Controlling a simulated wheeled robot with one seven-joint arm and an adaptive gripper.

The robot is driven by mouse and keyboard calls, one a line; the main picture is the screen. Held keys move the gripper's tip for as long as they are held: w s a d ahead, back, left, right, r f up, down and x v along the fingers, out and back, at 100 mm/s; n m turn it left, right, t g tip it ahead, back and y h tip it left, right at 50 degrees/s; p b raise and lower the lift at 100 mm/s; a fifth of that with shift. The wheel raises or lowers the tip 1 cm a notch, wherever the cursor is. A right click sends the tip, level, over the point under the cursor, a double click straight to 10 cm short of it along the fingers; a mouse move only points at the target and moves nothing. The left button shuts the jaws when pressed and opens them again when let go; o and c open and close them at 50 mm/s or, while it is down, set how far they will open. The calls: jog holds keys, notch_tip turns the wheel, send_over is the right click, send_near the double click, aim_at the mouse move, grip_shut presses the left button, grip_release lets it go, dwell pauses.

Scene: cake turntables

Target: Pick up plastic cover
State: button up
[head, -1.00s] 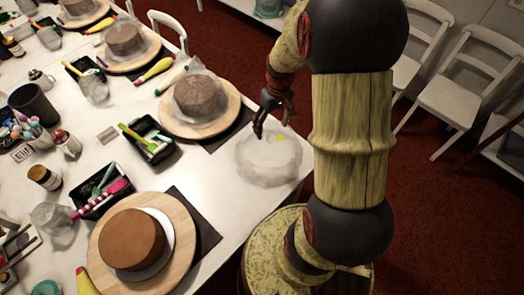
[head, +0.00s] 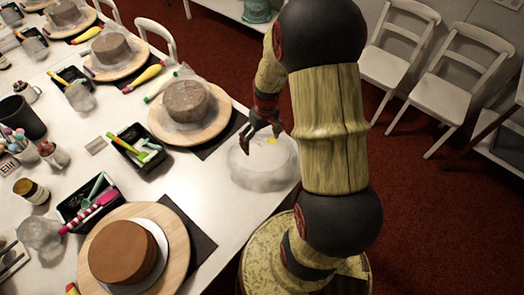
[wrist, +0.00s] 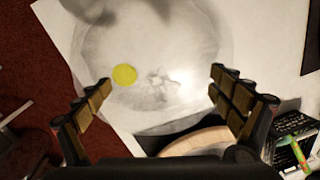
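The plastic cover (head: 262,176) is a clear, round, dome-like piece with a yellow spot on it. It rests on the white table near its right edge. My gripper (head: 262,142) is above the cover's far part in the head view, fingers pointing down. In the wrist view the cover (wrist: 165,88) lies below and between the two spread fingers of my gripper (wrist: 160,82), with the yellow spot near the left finger. The gripper is open and nothing is held. I cannot tell how much height separates the fingertips from the cover.
A brown cake on a wooden turntable (head: 180,262) stands near on the table (head: 221,228). A plastic-covered cake on another turntable (head: 214,128) is just left of my gripper. Black tool trays (head: 133,134) lie further left. White chairs (head: 456,93) stand on the red floor to the right.

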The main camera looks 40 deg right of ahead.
jog(key=shift+c, duration=1.2)
jog(key=shift+s+a+f, duration=0.15)
jog(key=shift+s, duration=0.1)
jog(key=c, duration=2.2)
